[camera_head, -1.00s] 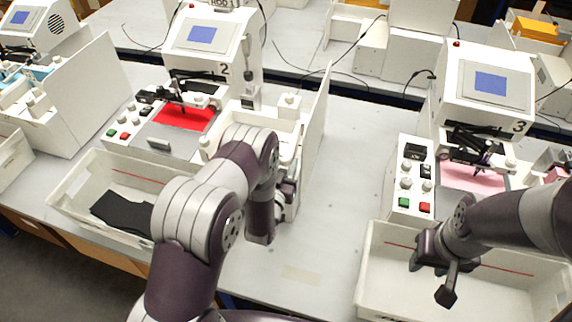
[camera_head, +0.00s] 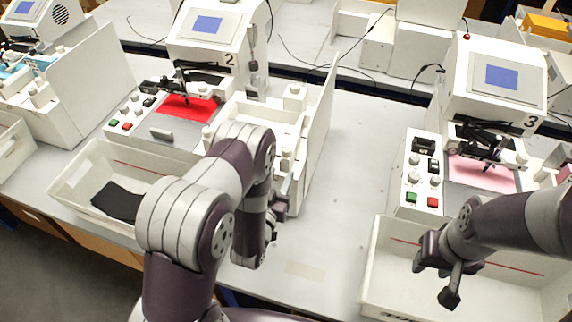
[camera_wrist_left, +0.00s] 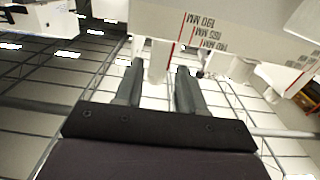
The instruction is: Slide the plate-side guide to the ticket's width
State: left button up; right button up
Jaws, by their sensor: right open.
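In the head view my left gripper (camera_head: 272,228) is beside the front of the white holder (camera_head: 265,118) to the right of machine 2; my arm hides part of it. In the left wrist view my left gripper (camera_wrist_left: 160,68) is open, with a white peg (camera_wrist_left: 158,58) showing between or just beyond its fingers and no visible contact. Above it is a white edge (camera_wrist_left: 225,42) with red lines marked 190, 165 and 140 MM. I cannot tell which part is the plate-side guide or ticket. My right gripper (camera_head: 442,280) is open and empty above the right tray.
Machine 2 (camera_head: 215,55) has a red sheet (camera_head: 187,107) on its bed; machine 3 (camera_head: 497,75) has a pink one (camera_head: 480,172). A tray (camera_head: 75,185) at left holds black sheets (camera_head: 117,202). The right tray (camera_head: 385,265) stands before machine 3.

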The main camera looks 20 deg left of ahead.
pick_arm(q)
jog(key=s+b, duration=0.1)
jog(key=s, duration=0.4)
jog(key=shift+a, duration=0.1)
